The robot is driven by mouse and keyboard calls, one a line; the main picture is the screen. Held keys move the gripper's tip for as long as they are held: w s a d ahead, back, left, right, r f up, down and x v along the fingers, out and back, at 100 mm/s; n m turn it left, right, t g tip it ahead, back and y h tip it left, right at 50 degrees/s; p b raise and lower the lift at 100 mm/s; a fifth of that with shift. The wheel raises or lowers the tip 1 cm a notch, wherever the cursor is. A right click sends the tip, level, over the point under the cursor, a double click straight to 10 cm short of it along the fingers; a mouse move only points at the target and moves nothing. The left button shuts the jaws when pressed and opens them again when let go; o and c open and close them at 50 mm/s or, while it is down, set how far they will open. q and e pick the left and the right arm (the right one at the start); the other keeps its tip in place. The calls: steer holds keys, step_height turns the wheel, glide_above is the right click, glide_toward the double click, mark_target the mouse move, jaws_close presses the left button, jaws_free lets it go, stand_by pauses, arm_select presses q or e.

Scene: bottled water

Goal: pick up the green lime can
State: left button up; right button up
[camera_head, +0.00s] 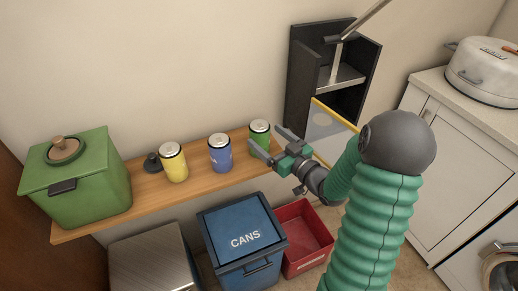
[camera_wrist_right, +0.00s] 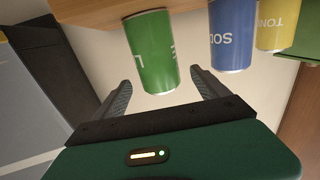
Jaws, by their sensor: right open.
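The green lime can (camera_head: 259,133) stands upright at the right end of the wooden shelf (camera_head: 219,184). My right gripper (camera_head: 265,142) is open, with its fingers close to the can at its right and front. In the right wrist view, the green can (camera_wrist_right: 152,52) appears ahead of and between the two open fingers of my right gripper (camera_wrist_right: 164,88). The image there is inverted, and I cannot tell whether a finger touches the can. My left gripper is not in view.
A blue soda can (camera_head: 220,153) and a yellow can (camera_head: 173,162) stand left of the green can. A green lidded box (camera_head: 90,190) is at the shelf's left end. A blue CANS bin (camera_head: 243,240) and a red bin (camera_head: 306,236) stand below. A dark cabinet (camera_head: 300,85) is behind right.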

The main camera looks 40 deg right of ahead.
steer(key=shift+w+d, duration=0.25)
steer(key=shift+w, duration=0.75)
steer(key=w, duration=0.5)
steer(key=shift+a+f+b, duration=0.1)
steer(key=shift+b, duration=0.2)
steer(key=c, duration=0.4)
jaws_close()
